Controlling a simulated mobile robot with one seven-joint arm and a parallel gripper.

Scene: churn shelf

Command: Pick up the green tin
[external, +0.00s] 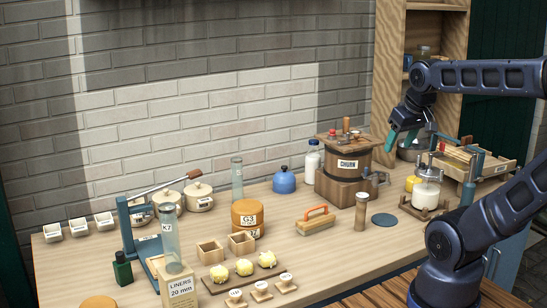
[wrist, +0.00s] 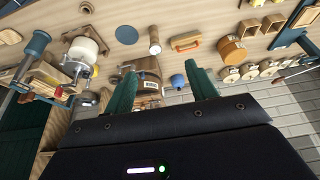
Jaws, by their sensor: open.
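I cannot make out a green tin for certain in either view. A small dark green container with a narrow dark top (external: 122,268) stands at the left front of the bench in the external view; it looks more like a bottle. A small greenish jar-like thing (external: 424,51) stands on the shelf at the upper right, too small to identify. My gripper (external: 405,138) is open and empty, above the right part of the bench near the churn. Its two green fingers (wrist: 162,86) are spread wide in the wrist view, with nothing between them held.
A cream jar on a stand (external: 428,190) and a wooden rack (external: 465,160) are at right.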

